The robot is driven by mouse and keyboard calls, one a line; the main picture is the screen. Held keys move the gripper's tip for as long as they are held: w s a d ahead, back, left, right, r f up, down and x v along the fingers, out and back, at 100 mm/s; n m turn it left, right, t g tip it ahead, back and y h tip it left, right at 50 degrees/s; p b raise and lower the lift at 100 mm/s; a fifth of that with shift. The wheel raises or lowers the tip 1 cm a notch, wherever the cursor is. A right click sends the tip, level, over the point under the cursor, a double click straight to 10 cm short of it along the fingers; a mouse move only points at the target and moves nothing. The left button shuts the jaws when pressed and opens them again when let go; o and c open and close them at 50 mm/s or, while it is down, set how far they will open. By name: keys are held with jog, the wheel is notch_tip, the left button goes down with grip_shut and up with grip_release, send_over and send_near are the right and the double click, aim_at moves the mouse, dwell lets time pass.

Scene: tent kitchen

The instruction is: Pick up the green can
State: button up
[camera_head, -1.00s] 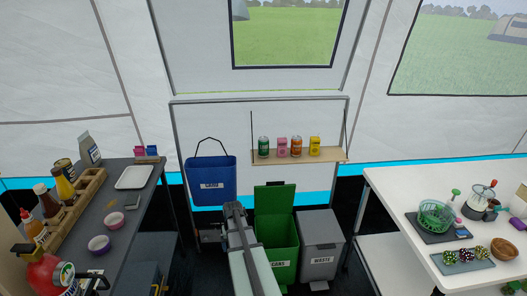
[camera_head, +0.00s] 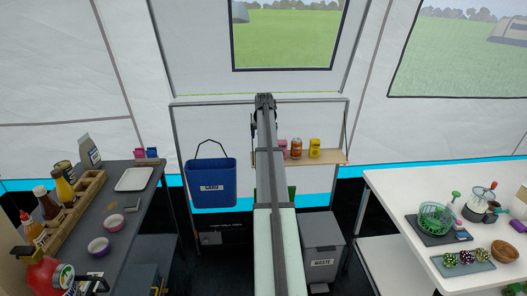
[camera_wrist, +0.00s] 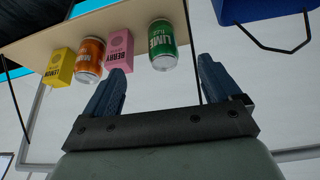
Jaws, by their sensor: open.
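The green can (camera_wrist: 162,43), labelled lime, stands on a wooden shelf (camera_wrist: 110,24) in the wrist view. In the head view it is hidden behind my arm. My gripper (camera_wrist: 163,70) is open and empty in the wrist view. The can shows between its two fingers in the picture, beyond the fingertips, with a gap in depth I cannot measure. In the head view my gripper (camera_head: 264,100) is raised in front of the back wall, above the shelf's left part.
A pink box (camera_wrist: 120,50) stands close beside the green can, followed by an orange can (camera_wrist: 90,60) and a yellow box (camera_wrist: 60,67). A blue bin (camera_head: 210,185) hangs left of my arm. A grey waste bin (camera_head: 320,245) stands below the shelf.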

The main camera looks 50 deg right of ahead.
jog(key=shift+g, duration=0.3)
jog(key=w+d+f, duration=0.1)
jog(key=f, duration=0.1)
jog(key=w+d+f, duration=0.2)
jog(key=f, duration=0.1)
jog(key=w+d+f, duration=0.1)
jog(key=d+f, duration=0.1)
jog(key=f, duration=0.1)
jog(key=shift+w+d, duration=0.1)
jog(key=shift+w, duration=0.1)
jog(key=shift+y, duration=0.3)
jog(key=shift+x, duration=2.55)
jog(key=shift+w+r, duration=0.1)
jog(key=shift+w, duration=0.1)
jog(key=c, duration=1)
